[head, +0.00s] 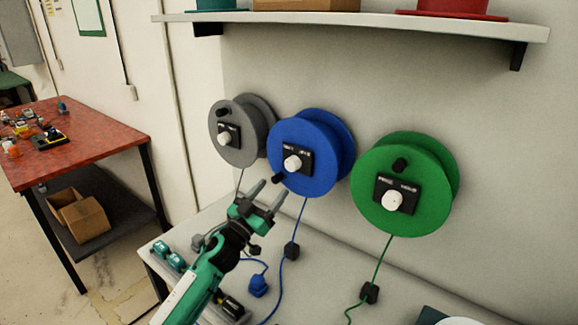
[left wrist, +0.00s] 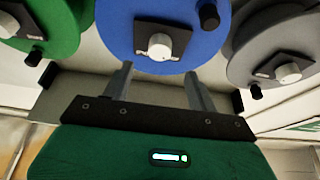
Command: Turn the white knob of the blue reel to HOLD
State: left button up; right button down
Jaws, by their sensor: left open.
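The blue reel (head: 318,177) is mounted on the wall between a grey and a green reel. Its white knob (head: 293,163) sits on a black plate (head: 306,159) with small lettering too blurred to read. In the left wrist view the blue reel (left wrist: 184,22) is at top centre, with its white knob (left wrist: 160,46) just beyond the fingertips. My left gripper (head: 267,190) is open and empty, below and left of the knob and apart from it. It also shows in the left wrist view (left wrist: 158,76). My right gripper is not in view.
The grey reel (head: 232,151) and green reel (head: 430,170) flank the blue one. The blue reel's black crank handle (head: 278,178) is close to my fingers. A shelf (head: 380,23) overhangs above. Cords and plugs hang to the white counter (head: 330,257). A red table (head: 95,130) stands left.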

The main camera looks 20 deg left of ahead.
aim_at(290, 168)
pick_arm(q)
jog(key=p+x, duration=0.1)
jog(key=x, duration=0.8)
jog(key=shift+r, duration=0.1)
jog(key=c, duration=1)
